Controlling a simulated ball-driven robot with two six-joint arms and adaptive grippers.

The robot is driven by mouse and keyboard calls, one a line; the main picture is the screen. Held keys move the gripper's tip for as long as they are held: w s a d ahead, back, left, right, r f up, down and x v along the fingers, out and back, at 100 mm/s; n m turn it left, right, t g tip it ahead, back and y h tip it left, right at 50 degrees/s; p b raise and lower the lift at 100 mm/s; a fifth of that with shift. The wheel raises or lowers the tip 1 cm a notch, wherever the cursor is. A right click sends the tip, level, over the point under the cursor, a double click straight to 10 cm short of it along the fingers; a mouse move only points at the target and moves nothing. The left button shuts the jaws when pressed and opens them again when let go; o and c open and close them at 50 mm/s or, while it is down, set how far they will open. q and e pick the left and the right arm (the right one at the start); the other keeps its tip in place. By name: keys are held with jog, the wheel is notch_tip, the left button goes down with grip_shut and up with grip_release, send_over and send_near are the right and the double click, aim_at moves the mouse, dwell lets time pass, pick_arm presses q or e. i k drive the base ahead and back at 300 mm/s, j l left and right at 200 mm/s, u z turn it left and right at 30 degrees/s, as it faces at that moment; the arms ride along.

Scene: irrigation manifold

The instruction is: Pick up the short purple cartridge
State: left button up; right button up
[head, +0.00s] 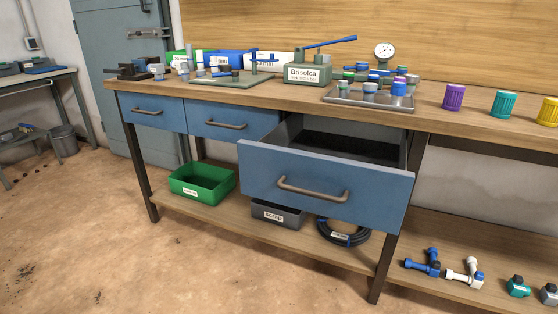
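A purple ribbed cylinder (453,97) stands upright on the right part of the wooden benchtop (430,118); it looks like a purple cartridge. A teal ribbed one (503,104) and a yellow one (549,111) stand to its right. I cannot tell for sure which purple piece is the short one. Neither of my grippers is in view.
A blue drawer (325,190) is pulled open below the tray and sticks out in front of the bench. A green box (288,74) with a blue lever stands behind the tray's left. A green bin (202,184) and fittings (464,272) sit on the low shelf. The floor at left is mostly clear.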

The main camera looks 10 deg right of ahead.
aim_at(453, 96)
jog(key=z, duration=1.3)
jog(key=l+u, duration=0.1)
jog(key=u, duration=0.95)
jog(key=l+u, duration=0.4)
jog(key=l, duration=0.15)
jog(key=l+u, duration=0.4)
jog(key=l, duration=0.2)
jog(key=k+l+u, duration=0.1)
jog(key=l+u, duration=0.35)
jog(key=l, duration=0.1)
